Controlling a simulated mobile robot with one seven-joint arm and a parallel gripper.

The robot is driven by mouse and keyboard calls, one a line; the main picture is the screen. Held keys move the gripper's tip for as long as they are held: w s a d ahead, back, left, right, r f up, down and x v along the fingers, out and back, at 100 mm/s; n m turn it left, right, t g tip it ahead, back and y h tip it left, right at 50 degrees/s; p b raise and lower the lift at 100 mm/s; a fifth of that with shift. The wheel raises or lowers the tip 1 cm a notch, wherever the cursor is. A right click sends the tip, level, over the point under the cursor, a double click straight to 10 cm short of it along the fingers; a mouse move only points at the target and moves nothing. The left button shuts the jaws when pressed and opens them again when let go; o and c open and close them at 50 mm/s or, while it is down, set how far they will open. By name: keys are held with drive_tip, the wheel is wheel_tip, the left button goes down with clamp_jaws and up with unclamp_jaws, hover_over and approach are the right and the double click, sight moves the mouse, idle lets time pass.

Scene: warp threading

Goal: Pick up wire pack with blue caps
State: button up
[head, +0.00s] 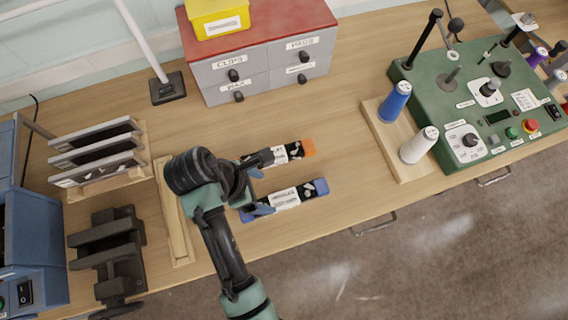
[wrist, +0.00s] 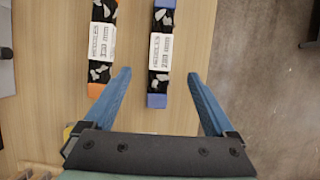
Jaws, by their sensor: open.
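The wire pack with blue caps (head: 285,199) lies flat on the wooden table near its front edge. It is black with a white label and pale marks. It also shows in the wrist view (wrist: 160,52), lengthwise, its near blue cap between and just ahead of my fingers. My gripper (head: 262,191) is open and empty; in the wrist view its two blue fingers (wrist: 159,88) stand apart on either side of the pack's line. A similar pack with orange caps (head: 288,153) lies behind it, and left of it in the wrist view (wrist: 101,45). My arm hides part of both packs in the head view.
A drawer cabinet (head: 285,72) with a yellow bin (head: 219,18) stands at the back. A wooden base with blue and white spools (head: 392,150) and a green machine (head: 480,95) are on the right. Racks (head: 98,152) stand on the left. The table between packs and spools is clear.

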approach(284, 198)
drive_tip(key=x, duration=0.2)
drive_tip(key=shift+s+d+f, duration=0.15)
drive_tip(key=shift+d+f, duration=0.05)
drive_tip(key=shift+f, duration=0.05)
drive_tip(key=shift+p+x, duration=0.55)
drive_tip(key=shift+x, duration=2.55)
drive_tip(key=shift+a, duration=0.15)
clamp_jaws()
